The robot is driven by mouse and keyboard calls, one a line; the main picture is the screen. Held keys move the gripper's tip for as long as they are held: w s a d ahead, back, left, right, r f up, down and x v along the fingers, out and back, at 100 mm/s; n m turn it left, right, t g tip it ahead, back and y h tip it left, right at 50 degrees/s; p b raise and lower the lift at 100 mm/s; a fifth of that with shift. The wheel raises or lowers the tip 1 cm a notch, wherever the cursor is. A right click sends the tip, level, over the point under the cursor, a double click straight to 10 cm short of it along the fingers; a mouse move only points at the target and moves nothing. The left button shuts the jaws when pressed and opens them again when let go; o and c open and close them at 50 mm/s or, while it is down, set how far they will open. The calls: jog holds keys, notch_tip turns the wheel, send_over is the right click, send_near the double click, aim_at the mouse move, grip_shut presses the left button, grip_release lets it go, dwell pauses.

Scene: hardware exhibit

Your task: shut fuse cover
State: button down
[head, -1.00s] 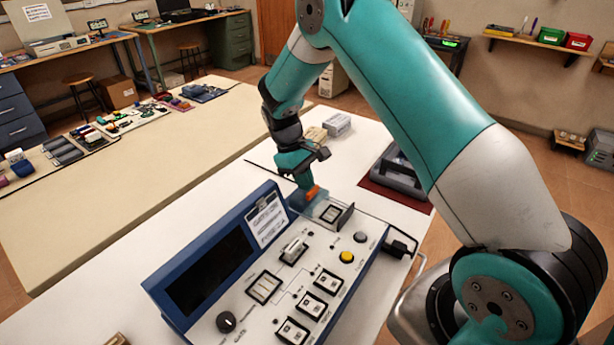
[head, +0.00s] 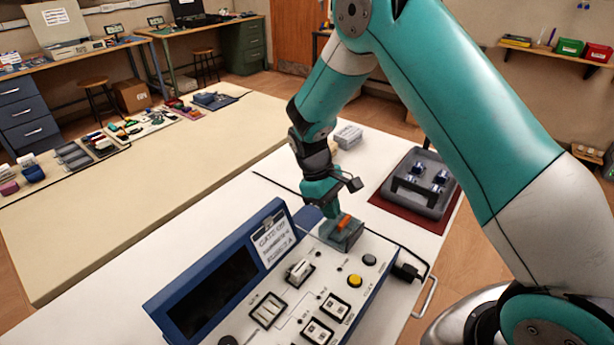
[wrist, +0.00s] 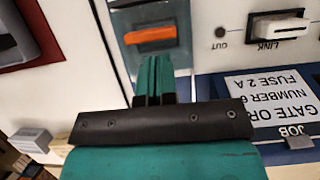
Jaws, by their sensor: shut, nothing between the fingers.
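The fuse cover (head: 350,238) is a smoky see-through lid with an orange tab (head: 343,222). It lies over the fuse bay at the far end of the sloped control panel (head: 285,310); I cannot tell whether it is fully flush. My gripper (head: 329,213) is shut and empty, pointing down just left of the orange tab. In the wrist view the shut fingers (wrist: 155,72) are just below the orange tab (wrist: 150,36), and the cover shows around it. Whether the fingertips touch the cover is unclear.
A white lever switch (head: 299,270) and a yellow button (head: 355,281) stand on the panel near the cover. A black cable plug (head: 406,271) sticks out at the right. A grey tray (head: 418,184) rests on a dark red mat behind. The white table left of the panel is clear.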

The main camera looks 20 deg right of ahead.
jog(key=w, duration=0.1)
jog(key=w+a+r, duration=0.1)
jog(key=w, duration=0.1)
jog(key=shift+w+a+r, duration=0.1)
jog(key=shift+r, duration=0.1)
jog(key=s+a+r+t+y+b, duration=0.1)
jog(key=s+a+r+t+b, duration=0.15)
jog(key=r, duration=1.15)
jog(key=s+a+r+y, duration=0.2)
jog(key=s+a+r, duration=0.1)
jog(key=s, duration=0.8)
jog(key=s+a+r+t+y, duration=0.1)
jog(key=s+a+r+y, duration=0.2)
jog(key=s, duration=0.9)
jog(key=shift+s+a+r+n+p, duration=0.2)
jog(key=shift+a+r+n+p, duration=0.25)
jog(key=shift+r, duration=0.15)
